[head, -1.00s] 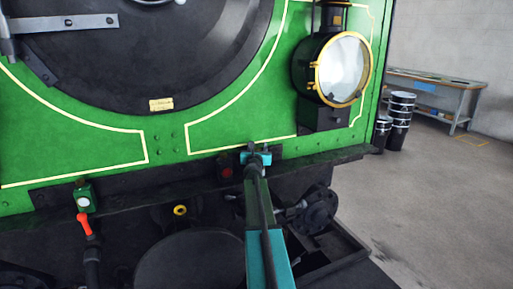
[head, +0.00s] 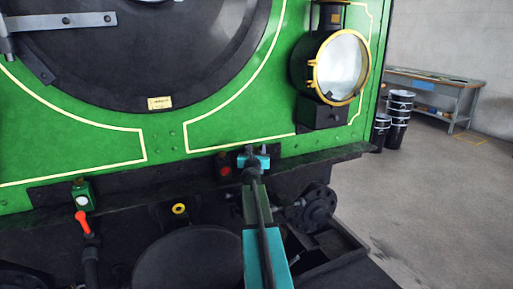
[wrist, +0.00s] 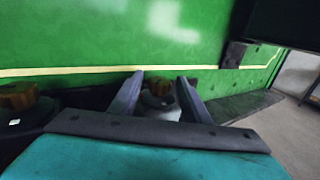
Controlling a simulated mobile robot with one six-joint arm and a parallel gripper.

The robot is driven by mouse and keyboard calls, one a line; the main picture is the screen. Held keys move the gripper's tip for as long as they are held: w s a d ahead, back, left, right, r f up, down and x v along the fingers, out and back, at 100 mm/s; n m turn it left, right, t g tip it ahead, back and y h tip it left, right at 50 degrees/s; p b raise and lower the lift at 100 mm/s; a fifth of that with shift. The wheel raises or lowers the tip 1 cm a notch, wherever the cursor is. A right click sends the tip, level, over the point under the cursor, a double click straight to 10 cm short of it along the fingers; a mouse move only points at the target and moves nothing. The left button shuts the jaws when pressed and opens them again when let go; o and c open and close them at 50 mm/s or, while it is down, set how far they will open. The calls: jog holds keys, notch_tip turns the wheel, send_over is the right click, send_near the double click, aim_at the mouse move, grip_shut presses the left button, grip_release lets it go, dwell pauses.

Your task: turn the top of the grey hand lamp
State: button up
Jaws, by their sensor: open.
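The grey hand lamp (wrist: 160,108) shows in the wrist view as a pale grey body with a darker top, standing between my two fingers. My gripper (wrist: 160,90) is open, with one finger on each side of the lamp; I cannot tell whether either finger touches it. In the head view my gripper (head: 253,158) is at the ledge below the green front, and it hides most or all of the grey lamp there.
A dark lamp with a red lens (head: 224,168) stands close left of my gripper; a brown knob (wrist: 18,95) shows on the left in the wrist view. The green panel (wrist: 150,35) rises behind. A big brass-rimmed headlamp (head: 341,68) is up to the right.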

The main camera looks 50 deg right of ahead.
jog(key=v, duration=0.9)
jog(key=shift+a, duration=0.15)
jog(key=shift+s, duration=0.15)
dwell(0.5)
